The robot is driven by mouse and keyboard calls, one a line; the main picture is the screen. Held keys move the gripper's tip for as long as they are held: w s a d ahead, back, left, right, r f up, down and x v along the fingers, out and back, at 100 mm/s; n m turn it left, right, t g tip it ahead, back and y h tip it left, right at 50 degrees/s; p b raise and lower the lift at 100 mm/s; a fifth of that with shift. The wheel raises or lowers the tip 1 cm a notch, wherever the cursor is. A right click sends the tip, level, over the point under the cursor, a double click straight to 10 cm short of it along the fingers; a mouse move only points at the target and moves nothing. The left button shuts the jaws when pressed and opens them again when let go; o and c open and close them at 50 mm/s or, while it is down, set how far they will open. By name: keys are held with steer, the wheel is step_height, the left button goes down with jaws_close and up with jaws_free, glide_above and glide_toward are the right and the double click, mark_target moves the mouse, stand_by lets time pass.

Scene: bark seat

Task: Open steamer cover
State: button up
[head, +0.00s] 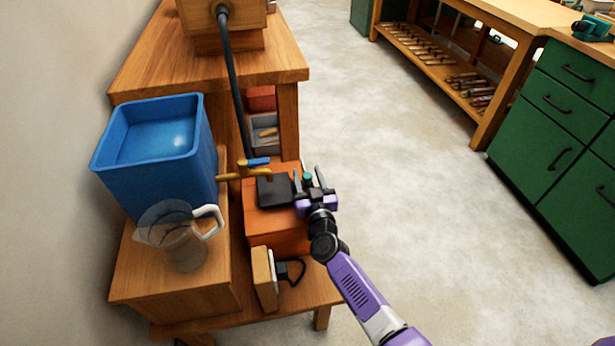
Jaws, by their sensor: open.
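The steamer looks like an orange box (268,229) on the low wooden bench, in the middle of the head view. A black flat piece (273,191), which seems to be its cover, lies on top and looks closed. My gripper (308,180) is at the right edge of the black piece, with its fingers pointing away from me. It is open, and I see nothing held between the fingers. A small teal part shows by the fingers; I cannot tell what it belongs to. Whether the gripper touches the cover cannot be told.
A brass valve with a blue handle (258,161) and a black hose (234,85) are just behind the steamer. A blue tub (155,150) and a clear jug (180,240) stand at left. A wooden block with a black handle (264,280) is in front. Floor at right is clear.

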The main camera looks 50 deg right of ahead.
jaws_close()
stand_by(1.4)
